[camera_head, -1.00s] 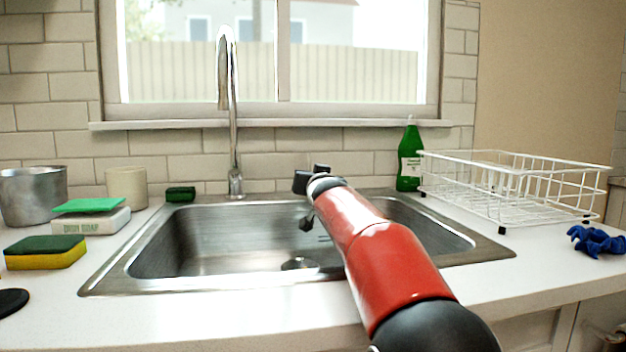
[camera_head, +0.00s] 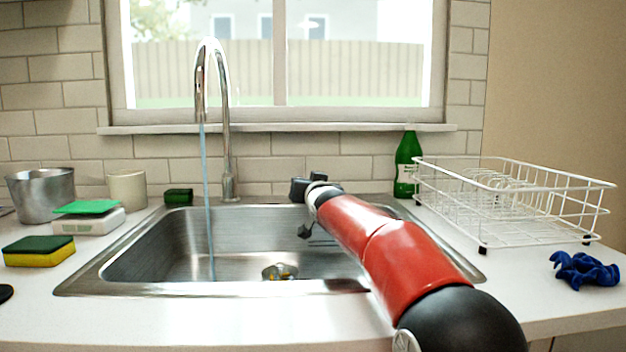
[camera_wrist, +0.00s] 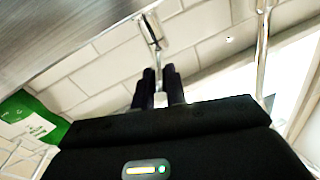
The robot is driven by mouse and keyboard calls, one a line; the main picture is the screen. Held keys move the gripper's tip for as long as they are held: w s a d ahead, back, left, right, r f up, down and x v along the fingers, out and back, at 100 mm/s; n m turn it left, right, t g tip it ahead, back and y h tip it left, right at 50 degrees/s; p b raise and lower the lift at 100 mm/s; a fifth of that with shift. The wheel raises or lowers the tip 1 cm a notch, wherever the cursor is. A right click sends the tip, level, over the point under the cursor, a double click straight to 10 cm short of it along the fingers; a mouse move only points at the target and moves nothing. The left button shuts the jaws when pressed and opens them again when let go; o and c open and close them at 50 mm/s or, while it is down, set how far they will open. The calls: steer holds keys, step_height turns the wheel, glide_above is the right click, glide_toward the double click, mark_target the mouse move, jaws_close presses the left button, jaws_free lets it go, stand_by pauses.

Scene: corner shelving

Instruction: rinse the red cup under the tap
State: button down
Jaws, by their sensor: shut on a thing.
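My gripper (camera_wrist: 159,78) is shut on a thin metal lever (camera_wrist: 151,35), which rises between its two dark fingers in the wrist view. In the head view my gripper (camera_head: 305,187) is a small dark shape beyond my red arm, at the back of the sink, and the lever is hidden there. The chrome tap (camera_head: 226,150) stands at the back left of the sink (camera_head: 130,262). A thin stream of water (camera_head: 208,220) falls from its spout into the basin. No red cup shows in either view.
A metal pot (camera_head: 40,198), beige cup (camera_head: 127,190) and sponges (camera_head: 40,252) are on the left counter. A green bottle (camera_head: 407,163), white wire rack (camera_head: 540,215) and crumpled blue cloth (camera_head: 583,268) are on the right. The window sill (camera_head: 280,128) runs behind the tap.

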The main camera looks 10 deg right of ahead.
stand_by(0.3)
steer(key=c, duration=1.4)
jaws_free()
steer(key=shift+c, duration=0.2)
steer(key=s, duration=0.7)
steer(key=shift+s+d+b, duration=0.3)
steer(key=shift+s+b, duration=0.05)
